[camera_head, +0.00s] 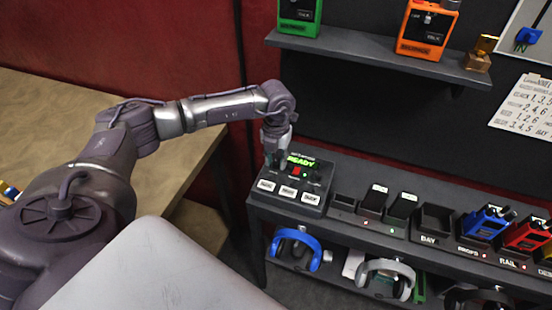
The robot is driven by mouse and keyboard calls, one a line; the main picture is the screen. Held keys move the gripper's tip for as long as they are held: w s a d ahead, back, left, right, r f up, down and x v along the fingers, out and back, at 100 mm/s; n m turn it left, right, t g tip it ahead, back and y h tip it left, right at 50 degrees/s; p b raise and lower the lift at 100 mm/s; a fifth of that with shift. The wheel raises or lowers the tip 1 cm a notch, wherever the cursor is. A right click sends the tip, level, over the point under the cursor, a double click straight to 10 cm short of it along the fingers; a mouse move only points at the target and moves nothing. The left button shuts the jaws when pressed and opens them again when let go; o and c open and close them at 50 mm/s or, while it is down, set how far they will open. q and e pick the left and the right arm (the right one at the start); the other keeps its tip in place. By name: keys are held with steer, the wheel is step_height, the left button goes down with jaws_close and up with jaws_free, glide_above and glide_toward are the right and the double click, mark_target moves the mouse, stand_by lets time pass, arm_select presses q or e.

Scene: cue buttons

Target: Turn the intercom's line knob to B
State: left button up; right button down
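The intercom (294,190) is a dark box on the left end of the shelf counter. It has a lit green display reading READY (301,163), a red button (296,171) and a row of white labelled keys (289,191). My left gripper (281,163) points down over the intercom's back left part, beside the display. It hides that part of the panel, and I cannot tell whether it touches anything. Its fingers are too small and dark to tell open from shut. The line knob and its setting cannot be made out. My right gripper is not in view.
Right of the intercom stand charger slots with dark handsets (403,205), an empty bay (435,220), and blue (487,221) and red (526,235) radios. Headphones (297,248) sit on the shelf below. An upper shelf (350,44) holds green and orange boxes. A wooden table (50,110) is at left.

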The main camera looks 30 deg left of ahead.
arm_select(q)
jaws_close()
steer(key=shift+f+m+b, duration=0.15)
steer(key=shift+m+b, duration=0.85)
steer(key=shift+b, duration=0.05)
steer(key=m+b, duration=0.3)
steer(key=m, duration=0.1)
steer(key=shift+b, duration=0.3)
steer(key=m+b, duration=0.2)
steer(key=m, duration=0.1)
steer(key=shift+m, duration=0.3)
steer(key=shift+m+b, duration=0.85)
steer(key=shift+m, duration=0.25)
steer(key=shift+r, duration=0.2)
